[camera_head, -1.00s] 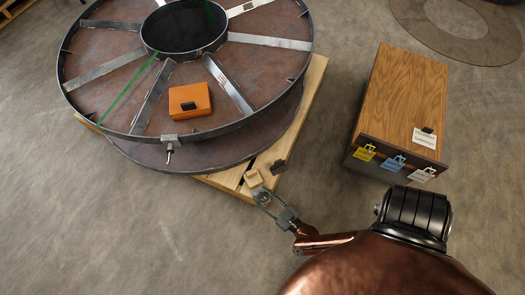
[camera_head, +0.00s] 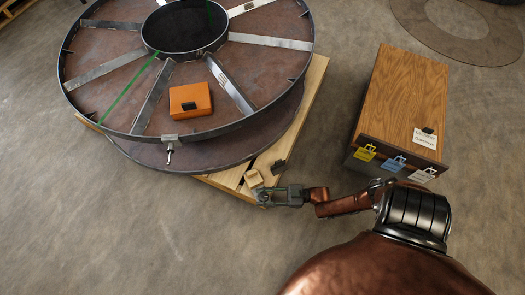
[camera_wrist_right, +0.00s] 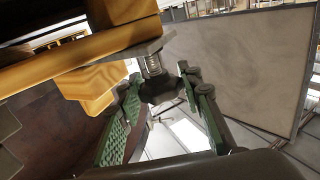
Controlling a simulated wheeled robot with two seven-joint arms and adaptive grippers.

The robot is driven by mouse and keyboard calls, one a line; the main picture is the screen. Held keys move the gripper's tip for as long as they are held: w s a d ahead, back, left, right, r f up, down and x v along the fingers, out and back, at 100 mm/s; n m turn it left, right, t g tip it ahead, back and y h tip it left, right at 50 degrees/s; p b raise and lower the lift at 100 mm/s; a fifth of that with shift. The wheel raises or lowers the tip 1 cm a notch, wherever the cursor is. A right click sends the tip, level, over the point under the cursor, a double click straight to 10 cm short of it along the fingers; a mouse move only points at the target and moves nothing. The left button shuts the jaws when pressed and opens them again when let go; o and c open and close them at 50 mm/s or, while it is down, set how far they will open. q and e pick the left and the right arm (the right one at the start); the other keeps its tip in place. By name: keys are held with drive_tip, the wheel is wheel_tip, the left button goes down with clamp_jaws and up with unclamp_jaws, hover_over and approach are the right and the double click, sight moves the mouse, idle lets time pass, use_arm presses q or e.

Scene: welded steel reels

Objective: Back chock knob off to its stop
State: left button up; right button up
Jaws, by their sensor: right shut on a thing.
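The chock is a small pale wooden block (camera_head: 253,178) at the pallet's near corner in the head view. In the right wrist view the wooden block (camera_wrist_right: 92,84) is large and close at upper left. A threaded stem (camera_wrist_right: 152,66) comes out of a metal plate beside it and ends in a dark lobed knob (camera_wrist_right: 160,90). My right gripper (camera_head: 265,196) is at the pallet edge just below the chock, its green-padded fingers on both sides of the knob and shut on it. The fingers hide the knob in the head view. My left gripper is out of view.
The steel reel (camera_head: 125,134) lies on the wooden pallet (camera_head: 312,82), with an orange box (camera_head: 190,99) on it. A small dark block (camera_head: 278,166) is beside the chock. A wooden cabinet (camera_head: 405,85) with coloured tags stands at right. The floor between is clear.

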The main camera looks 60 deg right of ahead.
sight(263, 197)
drive_tip(key=shift+n+g+y, duration=2.5)
drive_tip(key=shift+g+y, duration=0.1)
drive_tip(key=shift+y, duration=0.3)
drive_tip(key=o, duration=1.2)
drive_tip(key=shift+s+r, duration=0.1)
drive_tip(key=shift+r, duration=4.9)
drive_tip(key=shift+a, duration=0.1)
